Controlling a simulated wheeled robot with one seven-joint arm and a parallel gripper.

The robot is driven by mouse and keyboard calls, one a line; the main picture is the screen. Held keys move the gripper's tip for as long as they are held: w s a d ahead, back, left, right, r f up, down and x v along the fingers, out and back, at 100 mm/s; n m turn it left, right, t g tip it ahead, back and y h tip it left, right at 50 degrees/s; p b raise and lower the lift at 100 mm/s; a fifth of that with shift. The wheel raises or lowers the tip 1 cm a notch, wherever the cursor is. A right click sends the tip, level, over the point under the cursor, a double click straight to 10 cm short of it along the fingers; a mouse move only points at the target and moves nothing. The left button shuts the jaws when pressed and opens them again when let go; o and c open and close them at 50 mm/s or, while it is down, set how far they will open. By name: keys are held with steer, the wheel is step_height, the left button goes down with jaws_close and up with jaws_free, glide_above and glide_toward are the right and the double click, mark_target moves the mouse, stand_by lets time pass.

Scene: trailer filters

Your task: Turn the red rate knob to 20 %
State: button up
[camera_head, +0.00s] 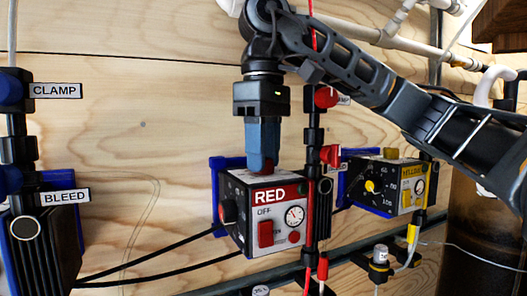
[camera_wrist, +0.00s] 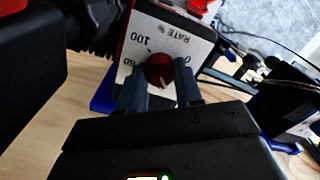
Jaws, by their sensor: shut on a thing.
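The red pump box (camera_head: 265,198) is mounted on the wooden wall, with a RED label, an OFF switch and a small gauge on its front. Its red rate knob (camera_wrist: 159,72) sits on the top face, beside a RATE % scale with 100 and other marks, in the wrist view. My gripper (camera_head: 262,165) points straight down over the box top. In the wrist view its two fingers (camera_wrist: 160,92) stand on either side of the knob, shut on it. The knob is mostly hidden by the fingers in the head view. Its exact setting is hard to read.
A yellow pump box (camera_head: 400,185) is mounted to the right. A vertical rod with red tubing and red clamps (camera_head: 330,155) stands close to the right of my gripper. BLEED (camera_head: 65,196) and CLAMP (camera_head: 55,91) labels are at left. Bare wood lies between.

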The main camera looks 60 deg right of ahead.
steer(key=shift+n, duration=0.7)
steer(key=o, duration=1)
steer(key=shift+o, duration=0.2)
steer(key=shift+r, duration=0.1)
step_height(320, 180, up, 8)
steer(key=shift+f+p, duration=0.2)
steer(key=shift+p, duration=0.4)
